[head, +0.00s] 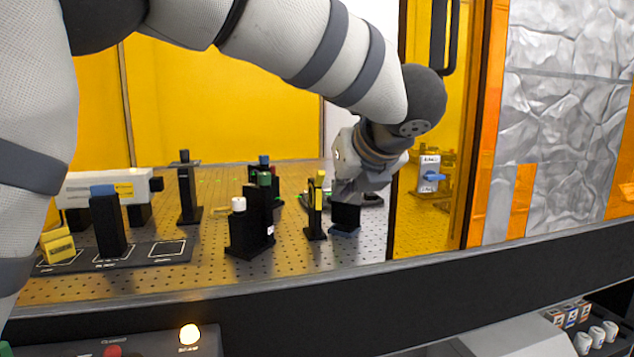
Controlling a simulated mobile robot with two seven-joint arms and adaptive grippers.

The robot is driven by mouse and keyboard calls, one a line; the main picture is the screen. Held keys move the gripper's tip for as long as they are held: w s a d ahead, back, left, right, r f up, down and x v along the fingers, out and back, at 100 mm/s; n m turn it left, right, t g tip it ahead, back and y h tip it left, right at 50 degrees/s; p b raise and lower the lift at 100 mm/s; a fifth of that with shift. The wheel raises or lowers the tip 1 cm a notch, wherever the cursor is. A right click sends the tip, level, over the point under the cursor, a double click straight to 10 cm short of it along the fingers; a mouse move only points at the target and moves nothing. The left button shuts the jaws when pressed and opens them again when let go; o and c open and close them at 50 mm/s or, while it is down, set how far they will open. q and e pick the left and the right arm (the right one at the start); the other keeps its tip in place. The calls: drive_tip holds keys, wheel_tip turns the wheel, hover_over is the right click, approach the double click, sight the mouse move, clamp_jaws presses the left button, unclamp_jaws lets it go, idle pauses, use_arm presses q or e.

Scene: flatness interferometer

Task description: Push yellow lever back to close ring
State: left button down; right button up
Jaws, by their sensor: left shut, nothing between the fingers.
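A yellow lever (320,179) tops a slim black mount (315,225) near the front right of the perforated optical table (210,275). The ring that it works cannot be made out clearly. My left gripper (343,196) reaches down from the upper right, just right of the lever. Its fingers are shut and empty. I cannot tell whether it touches the lever. My right gripper is not in view.
A white laser housing (105,188) and a yellow block (57,245) are further left. An orange-framed door (487,120) is at right.

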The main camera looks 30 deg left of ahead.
sight(319, 180)
use_arm(q)
drive_tip(key=w+a+f+b, duration=0.1)
drive_tip(key=w+a+f, duration=0.2)
drive_tip(key=w+a, duration=0.4)
drive_tip(key=shift+a+b, duration=0.35)
drive_tip(key=shift+a, duration=0.3)
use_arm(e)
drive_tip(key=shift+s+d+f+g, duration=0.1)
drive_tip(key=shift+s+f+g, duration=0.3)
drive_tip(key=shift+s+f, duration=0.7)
use_arm(q)
drive_tip(key=shift+w, duration=0.15)
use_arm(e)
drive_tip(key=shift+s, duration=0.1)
